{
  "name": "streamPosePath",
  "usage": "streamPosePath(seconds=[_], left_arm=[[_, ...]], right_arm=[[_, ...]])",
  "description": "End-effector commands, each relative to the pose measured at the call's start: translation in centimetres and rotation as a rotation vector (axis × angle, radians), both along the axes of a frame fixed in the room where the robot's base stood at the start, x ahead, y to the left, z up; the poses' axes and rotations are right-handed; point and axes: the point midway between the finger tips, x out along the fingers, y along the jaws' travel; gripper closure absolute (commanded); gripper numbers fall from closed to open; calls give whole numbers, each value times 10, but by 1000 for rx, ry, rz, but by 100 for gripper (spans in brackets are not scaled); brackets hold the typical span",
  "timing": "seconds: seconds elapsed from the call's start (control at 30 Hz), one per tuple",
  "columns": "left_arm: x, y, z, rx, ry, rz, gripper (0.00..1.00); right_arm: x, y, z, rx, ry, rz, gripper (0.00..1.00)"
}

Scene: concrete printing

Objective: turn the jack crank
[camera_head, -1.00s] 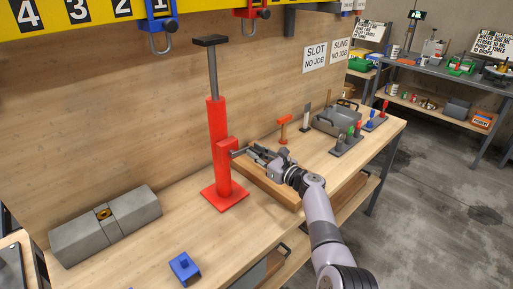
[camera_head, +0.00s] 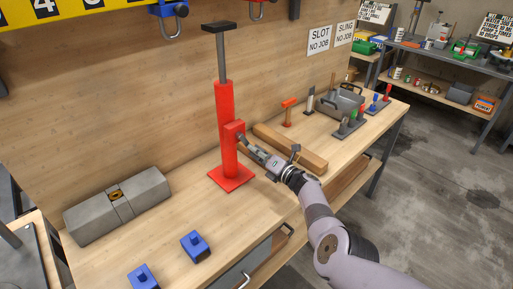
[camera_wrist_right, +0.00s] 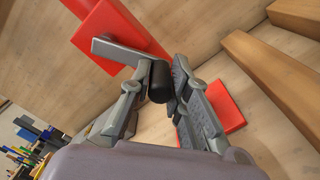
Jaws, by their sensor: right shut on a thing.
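The red jack (camera_head: 226,130) stands upright on its square base on the wooden bench, with a grey post and dark top plate. My right gripper (camera_head: 250,147) is at the crank on the jack's right side. In the right wrist view its fingers (camera_wrist_right: 162,90) are closed around the black handle. In the head view the crank is mostly hidden by the gripper. My left gripper is not in view.
A wooden beam (camera_head: 290,149) lies right of the jack, close behind my right arm. A grey concrete block (camera_head: 118,205) and two blue blocks (camera_head: 195,246) (camera_head: 144,278) sit to the left and front. Tools and a grey tray (camera_head: 345,102) stand farther right.

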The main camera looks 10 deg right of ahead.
Motion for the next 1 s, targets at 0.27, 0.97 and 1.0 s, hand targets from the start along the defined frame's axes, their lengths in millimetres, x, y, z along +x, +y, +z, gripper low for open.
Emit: streamPosePath(seconds=[0.27,0.97,1.0], left_arm=[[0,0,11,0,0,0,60],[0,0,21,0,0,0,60],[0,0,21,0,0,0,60]], right_arm=[[-7,8,-7,191,146,5,100],[-14,18,-11,384,287,5,100],[-14,18,-11,384,287,5,100]])
